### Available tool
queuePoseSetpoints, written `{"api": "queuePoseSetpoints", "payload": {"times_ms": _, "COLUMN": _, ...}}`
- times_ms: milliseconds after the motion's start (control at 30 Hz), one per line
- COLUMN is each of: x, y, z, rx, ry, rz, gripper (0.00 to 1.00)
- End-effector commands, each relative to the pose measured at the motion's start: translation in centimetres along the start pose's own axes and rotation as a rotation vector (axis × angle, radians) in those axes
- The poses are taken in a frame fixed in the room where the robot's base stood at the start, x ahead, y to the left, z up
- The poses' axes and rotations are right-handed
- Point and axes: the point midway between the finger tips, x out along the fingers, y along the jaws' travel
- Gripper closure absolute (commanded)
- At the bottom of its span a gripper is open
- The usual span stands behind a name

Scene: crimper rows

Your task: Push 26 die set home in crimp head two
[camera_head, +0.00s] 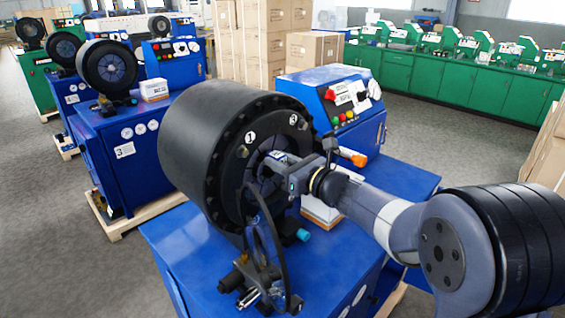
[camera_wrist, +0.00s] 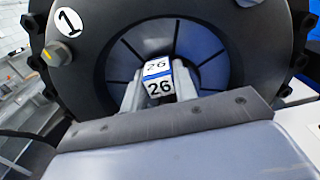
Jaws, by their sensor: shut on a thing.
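The die set (camera_wrist: 158,87) is a small block with white faces marked 26 and a blue edge. My gripper (camera_wrist: 157,96) is shut on it, one finger on each side. The near crimp head (camera_head: 205,150) is a large black drum on a blue machine; no machine number shows on it. Its ring face carries round stickers 1 and 3. In the wrist view the die set is in front of the segmented bore (camera_wrist: 165,45), near its middle. In the head view my gripper (camera_head: 278,162) is at the bore mouth. How deep the die set sits is hidden.
A control box (camera_head: 335,100) and a small carton (camera_head: 320,212) are behind my arm. A neighbouring machine marked 3 (camera_head: 125,150) stands at the left. Green cabinets (camera_head: 450,85) line the back right.

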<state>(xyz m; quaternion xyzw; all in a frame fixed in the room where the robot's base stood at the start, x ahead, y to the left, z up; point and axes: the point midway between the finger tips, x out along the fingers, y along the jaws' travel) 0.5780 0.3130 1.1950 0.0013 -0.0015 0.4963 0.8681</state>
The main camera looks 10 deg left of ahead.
Motion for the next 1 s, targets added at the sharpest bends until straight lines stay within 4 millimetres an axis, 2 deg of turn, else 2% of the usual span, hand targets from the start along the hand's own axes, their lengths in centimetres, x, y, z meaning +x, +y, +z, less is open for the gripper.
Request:
{"api": "queuePoseSetpoints", "payload": {"times_ms": 33, "x": 0.1, "y": 0.0, "z": 0.5, "rx": -0.003, "ry": -0.010, "rz": 0.002, "gripper": 1.00}}
{"api": "queuePoseSetpoints", "payload": {"times_ms": 467, "x": 1.0, "y": 0.0, "z": 0.6, "rx": -0.003, "ry": -0.011, "rz": 0.002, "gripper": 1.00}}
{"api": "queuePoseSetpoints", "payload": {"times_ms": 500, "x": 1.0, "y": 0.0, "z": 0.6, "rx": -0.003, "ry": -0.011, "rz": 0.002, "gripper": 0.72}}
{"api": "queuePoseSetpoints", "payload": {"times_ms": 800, "x": 1.0, "y": 0.0, "z": 0.2, "rx": -0.001, "ry": -0.005, "rz": 0.001, "gripper": 0.48}}
{"api": "queuePoseSetpoints", "payload": {"times_ms": 967, "x": 1.0, "y": 0.0, "z": 0.1, "rx": -0.001, "ry": -0.003, "rz": 0.000, "gripper": 0.47}}
{"api": "queuePoseSetpoints", "payload": {"times_ms": 1000, "x": 0.9, "y": 0.0, "z": -0.4, "rx": 0.002, "ry": 0.008, "rz": -0.001, "gripper": 0.47}}
